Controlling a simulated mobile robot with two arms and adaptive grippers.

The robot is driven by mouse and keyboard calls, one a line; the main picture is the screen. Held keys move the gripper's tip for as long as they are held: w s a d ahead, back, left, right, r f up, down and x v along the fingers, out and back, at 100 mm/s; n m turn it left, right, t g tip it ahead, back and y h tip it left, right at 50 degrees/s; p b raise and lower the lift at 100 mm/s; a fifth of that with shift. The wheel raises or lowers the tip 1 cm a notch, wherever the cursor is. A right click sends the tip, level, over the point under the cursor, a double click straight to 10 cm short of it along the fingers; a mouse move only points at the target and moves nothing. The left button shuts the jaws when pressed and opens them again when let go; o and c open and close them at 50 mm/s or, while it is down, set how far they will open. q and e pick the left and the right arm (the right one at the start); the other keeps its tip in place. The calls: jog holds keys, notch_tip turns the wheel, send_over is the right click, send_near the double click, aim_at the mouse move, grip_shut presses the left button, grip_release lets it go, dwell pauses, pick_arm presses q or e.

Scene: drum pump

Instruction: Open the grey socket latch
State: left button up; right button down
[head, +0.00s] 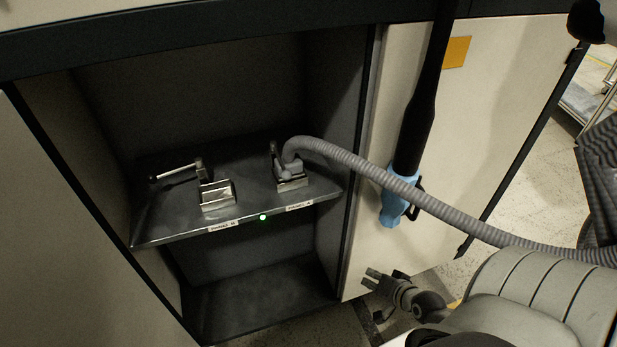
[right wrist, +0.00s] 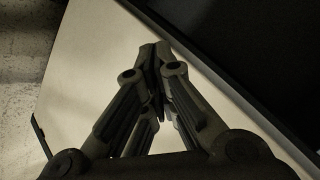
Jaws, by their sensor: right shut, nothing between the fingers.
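The grey ribbed hose (head: 345,157) ends in a grey connector at the right-hand socket (head: 292,183) on the dark shelf, above the PANEL A label. A short, dark latch lever (head: 275,150) stands upright beside the connector. The left-hand socket (head: 216,193), above PANEL B, has no hose, and its lever (head: 176,172) lies out to the left. My right gripper (head: 372,280) is below and right of the shelf, in front of the pale door, apart from both sockets. In the right wrist view its fingers (right wrist: 155,70) meet, shut and empty. My left gripper is out of view.
The shelf (head: 165,225) sits inside an open cabinet, with a green light (head: 263,217) on its front edge. The open door (head: 490,110) stands at the right. A black tube with a blue end (head: 397,205) hangs before it. The hose crosses above my right arm.

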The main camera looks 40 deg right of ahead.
jog(key=w+a+r+m+t+y, duration=0.1)
jog(key=w+r+t, duration=0.1)
jog(key=r, duration=0.8)
jog(key=w+a+r+m+t+y+b, duration=0.1)
jog(key=w+r+t, duration=0.1)
jog(key=r, duration=0.9)
jog(key=w+a+r+m+t+y, duration=0.1)
jog(key=w+a+r+t, duration=0.1)
jog(key=r, duration=0.9)
jog(key=shift+w+r+m, duration=0.2)
jog(key=shift+m, duration=0.2)
jog(key=a+p+x, duration=0.3)
jog(key=x, duration=0.9)
jog(key=shift+w, duration=0.2)
